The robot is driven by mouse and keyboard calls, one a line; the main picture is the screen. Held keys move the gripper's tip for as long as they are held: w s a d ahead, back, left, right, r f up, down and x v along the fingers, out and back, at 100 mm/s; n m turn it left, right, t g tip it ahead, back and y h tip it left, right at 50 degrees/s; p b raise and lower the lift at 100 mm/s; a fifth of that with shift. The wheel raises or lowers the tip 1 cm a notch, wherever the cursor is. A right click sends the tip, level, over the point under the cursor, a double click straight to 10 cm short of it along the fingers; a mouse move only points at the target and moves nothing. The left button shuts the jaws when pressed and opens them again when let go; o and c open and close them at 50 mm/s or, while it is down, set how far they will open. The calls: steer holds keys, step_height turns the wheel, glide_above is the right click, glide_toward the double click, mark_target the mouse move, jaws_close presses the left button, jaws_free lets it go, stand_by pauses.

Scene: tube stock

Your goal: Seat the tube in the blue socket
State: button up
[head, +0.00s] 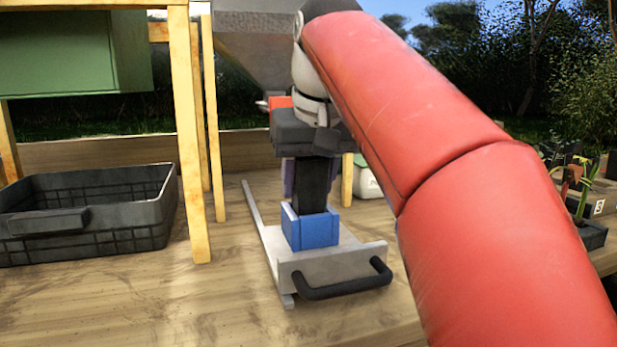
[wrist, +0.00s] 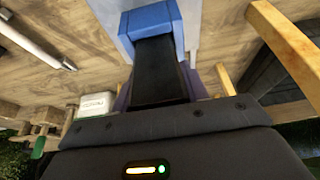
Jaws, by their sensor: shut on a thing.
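The blue socket (head: 311,231) stands upright on a pale grey sliding tray (head: 345,259) with a black handle. It also shows in the wrist view (wrist: 150,18). In the wrist view my gripper (wrist: 155,50) lines up with the socket opening.
A black crate (head: 95,232) stands at left, beside wooden posts (head: 190,130) below a green box (head: 70,60). A white container (head: 366,180) stands behind, right of the gripper. Potted plants (head: 588,215) stand at far right. The bench front left is clear.

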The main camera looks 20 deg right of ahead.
steer(key=shift+f, duration=0.4)
stand_by(1.2)
steer(key=o, duration=1)
step_height(320, 180, up, 3)
steer(key=p, duration=0.3)
steer(key=shift+f, duration=0.15)
steer(key=shift+r, duration=3.15)
steer(key=shift+s, duration=0.1)
